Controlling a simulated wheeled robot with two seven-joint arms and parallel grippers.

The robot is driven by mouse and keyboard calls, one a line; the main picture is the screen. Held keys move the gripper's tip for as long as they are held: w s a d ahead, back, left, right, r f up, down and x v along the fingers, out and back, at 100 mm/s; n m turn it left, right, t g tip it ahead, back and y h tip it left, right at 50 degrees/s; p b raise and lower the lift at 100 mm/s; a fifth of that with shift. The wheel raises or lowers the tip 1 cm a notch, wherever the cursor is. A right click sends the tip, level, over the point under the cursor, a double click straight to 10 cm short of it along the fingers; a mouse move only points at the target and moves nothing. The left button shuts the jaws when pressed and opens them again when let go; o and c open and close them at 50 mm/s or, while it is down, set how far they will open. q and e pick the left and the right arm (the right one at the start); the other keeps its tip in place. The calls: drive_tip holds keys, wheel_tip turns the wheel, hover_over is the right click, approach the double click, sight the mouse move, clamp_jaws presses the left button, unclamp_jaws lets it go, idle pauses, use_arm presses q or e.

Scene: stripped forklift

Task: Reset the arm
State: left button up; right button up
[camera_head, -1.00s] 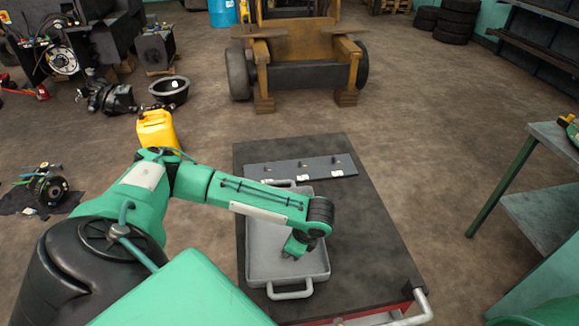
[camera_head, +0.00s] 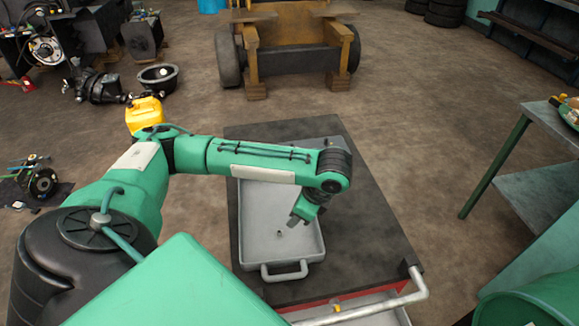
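My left arm (camera_head: 262,160) comes in from the left and reaches over a black-topped cart. My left gripper (camera_head: 300,218) hangs down at its end, above the grey tray (camera_head: 285,268) with handles. The fingers are small and partly turned away, so I cannot tell whether they are open or shut. A small dark item (camera_head: 279,233) lies on the tray floor, just left of the gripper and apart from it. My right gripper is not in view.
The cart top (camera_head: 370,235) is bare to the right of the tray; a metal handle rail (camera_head: 380,300) runs along its near edge. A yellow canister (camera_head: 143,113) stands on the floor behind the arm. A workbench (camera_head: 545,125) is at the right. The stripped forklift (camera_head: 290,60) stands beyond.

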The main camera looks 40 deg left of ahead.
use_arm(q)
drive_tip(key=shift+v, duration=1.05)
